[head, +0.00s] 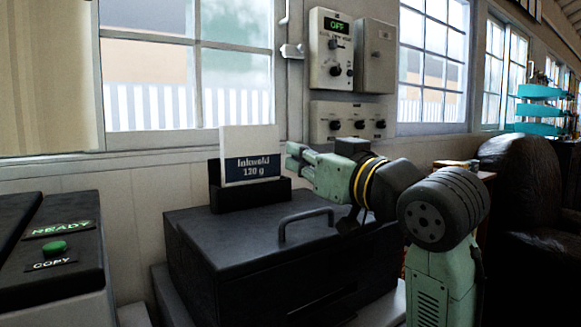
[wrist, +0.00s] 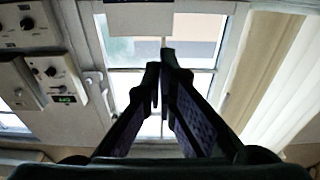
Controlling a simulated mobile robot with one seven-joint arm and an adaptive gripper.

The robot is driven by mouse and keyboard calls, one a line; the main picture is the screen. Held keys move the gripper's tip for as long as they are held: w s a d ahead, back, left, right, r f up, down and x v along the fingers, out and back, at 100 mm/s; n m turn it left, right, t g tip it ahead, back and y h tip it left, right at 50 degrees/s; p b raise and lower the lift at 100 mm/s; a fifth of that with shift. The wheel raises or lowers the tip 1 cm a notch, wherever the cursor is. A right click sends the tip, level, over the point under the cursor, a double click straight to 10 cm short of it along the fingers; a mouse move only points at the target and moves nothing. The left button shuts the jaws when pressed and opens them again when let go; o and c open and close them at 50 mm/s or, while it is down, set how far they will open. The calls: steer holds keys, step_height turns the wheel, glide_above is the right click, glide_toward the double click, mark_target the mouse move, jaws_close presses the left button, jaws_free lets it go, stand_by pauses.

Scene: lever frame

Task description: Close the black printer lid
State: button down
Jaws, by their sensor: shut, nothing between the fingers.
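The black printer (head: 290,280) stands low in the middle of the head view. Its black lid (head: 245,238), with a bar handle (head: 305,222) on top, lies flat over the body. I see no clear gap under the lid, but the dark seam is hard to read and my arm covers part of its right side. My gripper (head: 292,156) is above the back of the lid, apart from it, pointing left, just right of the paper pack. In the wrist view my gripper (wrist: 164,66) has its fingers together and empty, against the window. The lid does not show there.
A paper pack (head: 250,158) labelled "Inkwald 120 g" stands in a black holder (head: 228,196) behind the lid. A copier (head: 65,255) with a green button is at left. Control boxes (head: 335,50) hang on the wall behind. A dark armchair (head: 520,190) is at right.

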mark_target(318, 248)
steer(key=s+f+t+y+b, duration=0.1)
steer(key=f+b, duration=0.2)
steer(key=b, duration=0.1)
steer(key=s+d+f+t+y+b, duration=0.1)
steer(key=f+t+b, duration=0.1)
steer(key=f+b, duration=0.1)
steer(key=s+d+f+t+y+b, duration=0.1)
steer(key=f+b, duration=0.3)
steer(key=f, duration=0.1)
steer(key=shift+s+d+f+b, duration=0.2)
steer(key=shift+s+b, duration=0.1)
steer(key=shift+s, duration=0.05)
steer(key=shift+s+d+f+b, duration=0.15)
steer(key=shift+f+b, duration=0.45)
steer(key=shift+b, duration=0.05)
steer(key=shift+f+b, duration=0.35)
steer(key=shift+f, duration=0.1)
